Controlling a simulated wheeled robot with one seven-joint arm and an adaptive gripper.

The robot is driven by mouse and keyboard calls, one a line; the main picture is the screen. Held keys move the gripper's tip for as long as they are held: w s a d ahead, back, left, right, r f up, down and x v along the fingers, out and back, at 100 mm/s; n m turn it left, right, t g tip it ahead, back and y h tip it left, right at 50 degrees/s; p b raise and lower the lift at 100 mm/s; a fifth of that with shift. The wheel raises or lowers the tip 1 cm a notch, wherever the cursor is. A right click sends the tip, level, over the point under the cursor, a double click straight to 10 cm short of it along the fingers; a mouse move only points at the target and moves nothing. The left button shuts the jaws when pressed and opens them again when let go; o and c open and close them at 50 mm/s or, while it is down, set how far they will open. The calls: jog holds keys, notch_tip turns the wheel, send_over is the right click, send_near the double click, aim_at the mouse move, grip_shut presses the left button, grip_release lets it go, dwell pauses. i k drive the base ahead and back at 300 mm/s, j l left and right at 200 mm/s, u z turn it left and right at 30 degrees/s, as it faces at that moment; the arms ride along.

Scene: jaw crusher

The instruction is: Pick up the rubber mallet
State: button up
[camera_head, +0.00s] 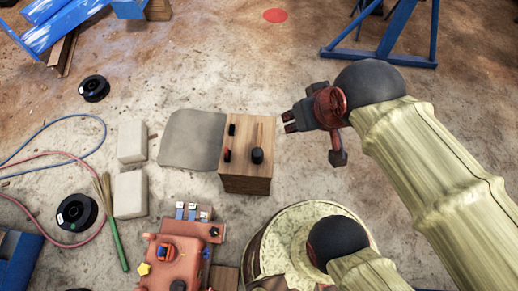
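The rubber mallet (257,156) lies on top of a wooden box (246,184) near the middle of the head view. Its black head is toward the near edge and its thin light wooden handle points away. My gripper (286,121) is to the right of the box and its fingers point left toward it. The two dark fingertips are apart with nothing visible between them. In the picture, the gripper is clear of the mallet; its height above the box is hard to tell.
A small black item (232,129) and a red-and-black item (227,155) share the box top. A grey mat (193,139) and pale blocks (132,141) lie to the left. A reddish machine (170,262) stands in front. Bare floor is behind the box.

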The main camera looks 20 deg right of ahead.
aim_at(257, 154)
jog(key=u, duration=0.6)
jog(key=l+u, duration=1.5)
jog(key=k+l, duration=0.1)
jog(key=l, duration=0.25)
jog(key=k+l+u, duration=0.1)
jog(key=l, duration=0.25)
jog(key=k+l, duration=0.15)
jog(key=l, duration=0.15)
